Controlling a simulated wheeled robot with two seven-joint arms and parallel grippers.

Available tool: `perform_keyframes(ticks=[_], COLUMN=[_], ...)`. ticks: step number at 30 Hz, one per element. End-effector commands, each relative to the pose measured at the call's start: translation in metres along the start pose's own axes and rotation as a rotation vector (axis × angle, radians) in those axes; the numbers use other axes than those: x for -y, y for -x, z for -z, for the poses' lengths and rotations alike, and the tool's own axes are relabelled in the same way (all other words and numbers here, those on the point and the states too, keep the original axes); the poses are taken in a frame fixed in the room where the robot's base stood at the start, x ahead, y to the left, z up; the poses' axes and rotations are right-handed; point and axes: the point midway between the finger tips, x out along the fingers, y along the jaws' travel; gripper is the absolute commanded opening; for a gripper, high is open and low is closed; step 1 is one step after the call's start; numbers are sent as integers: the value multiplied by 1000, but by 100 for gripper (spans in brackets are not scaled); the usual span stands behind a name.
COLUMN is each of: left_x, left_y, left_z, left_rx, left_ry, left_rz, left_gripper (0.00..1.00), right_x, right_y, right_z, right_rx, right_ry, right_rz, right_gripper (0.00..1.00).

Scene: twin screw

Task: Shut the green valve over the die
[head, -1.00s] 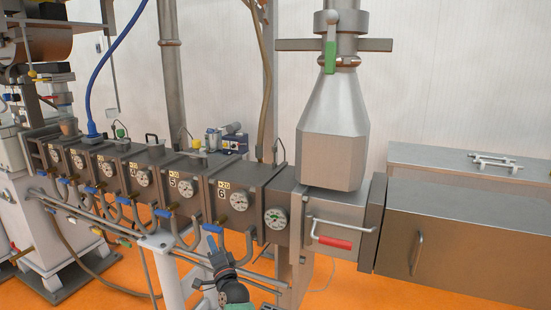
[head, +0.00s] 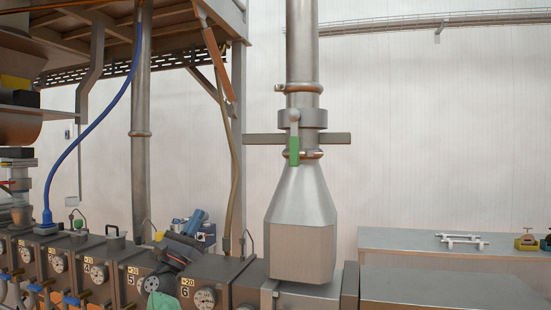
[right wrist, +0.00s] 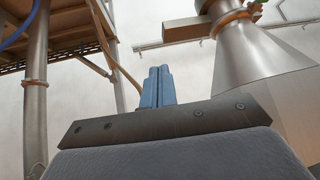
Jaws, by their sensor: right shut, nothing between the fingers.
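The green valve handle (head: 294,150) hangs straight down on the grey pipe above the tapered metal hood (head: 302,235). Its collar (head: 308,118) sits higher on the same pipe. The hood stands over the metal die block (head: 305,296) at the bottom of the head view. My right gripper (head: 197,217) is shut and empty, its blue fingers pointing up, left of the hood and lower than the handle. In the right wrist view its fingertips (right wrist: 158,72) are together, with the hood (right wrist: 255,55) to the right. My left gripper is not in view.
A row of barrel blocks with gauges (head: 204,298) runs left along the bottom. A flat bar (head: 258,139) crosses at valve height. A thin brown hose (head: 233,170) and a post stand behind my right gripper. Space before the pipe looks clear.

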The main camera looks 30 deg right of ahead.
Motion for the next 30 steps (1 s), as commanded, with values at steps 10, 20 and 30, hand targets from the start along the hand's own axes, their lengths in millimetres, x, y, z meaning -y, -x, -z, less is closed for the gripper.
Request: perform_keyframes(ticks=[10,20,30], left_x=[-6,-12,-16], left_y=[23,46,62], left_z=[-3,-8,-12], left_rx=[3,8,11], left_ry=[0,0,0], left_rz=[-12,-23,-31], left_gripper=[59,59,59], right_x=[44,79,95], right_y=[-75,-117,-134], right_z=[-55,-99,-131], right_rx=[-94,-166,-214], right_ry=[-431,-825,-1081], right_rz=[377,728,973], right_gripper=[0,0,0])
